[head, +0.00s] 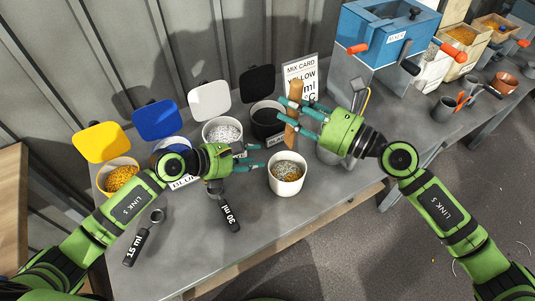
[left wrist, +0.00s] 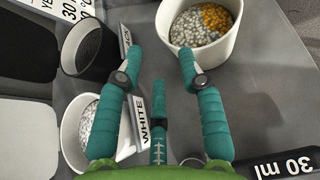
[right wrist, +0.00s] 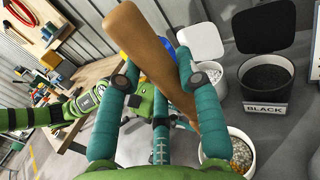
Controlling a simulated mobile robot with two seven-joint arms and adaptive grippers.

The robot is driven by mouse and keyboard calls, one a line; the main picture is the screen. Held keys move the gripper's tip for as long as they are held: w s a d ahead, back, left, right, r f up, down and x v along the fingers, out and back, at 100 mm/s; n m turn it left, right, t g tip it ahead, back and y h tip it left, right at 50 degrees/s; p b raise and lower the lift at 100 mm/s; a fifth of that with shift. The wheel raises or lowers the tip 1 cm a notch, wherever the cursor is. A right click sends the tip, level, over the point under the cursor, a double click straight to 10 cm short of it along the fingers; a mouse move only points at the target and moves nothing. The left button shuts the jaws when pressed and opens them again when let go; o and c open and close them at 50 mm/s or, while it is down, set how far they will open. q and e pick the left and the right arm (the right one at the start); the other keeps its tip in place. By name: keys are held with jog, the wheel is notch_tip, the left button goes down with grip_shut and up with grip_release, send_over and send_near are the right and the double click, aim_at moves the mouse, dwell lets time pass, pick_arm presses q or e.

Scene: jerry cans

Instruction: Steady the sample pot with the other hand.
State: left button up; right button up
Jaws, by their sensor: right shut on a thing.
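The sample pot (head: 287,187) is a white tub with white and yellow granules, upright on the bench. It also shows at the top of the left wrist view (left wrist: 216,57) and low in the right wrist view (right wrist: 248,142). My left gripper (head: 260,157) is open and empty, its fingers pointing at the pot from the left, just short of its wall. My right gripper (head: 290,112) is shut on a wooden stirring stick (head: 292,124), held above and behind the pot. The stick's lower end is clear of the granules.
Tubs of yellow (head: 121,180), blue, white (head: 222,132) and black (head: 268,119) stand open along the wall. A 15 ml scoop (head: 139,243) and a 30 ml scoop (head: 229,213) lie at the front. A mix card (head: 299,76) and blue machine (head: 390,35) stand behind.

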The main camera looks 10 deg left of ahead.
aim_at(273, 157)
pick_arm(q)
jog(key=x, duration=0.8)
jog(key=shift+d, duration=0.1)
grip_shut()
jog(key=shift+s+f, duration=0.1)
jog(key=shift+f, duration=0.1)
dwell(1.2)
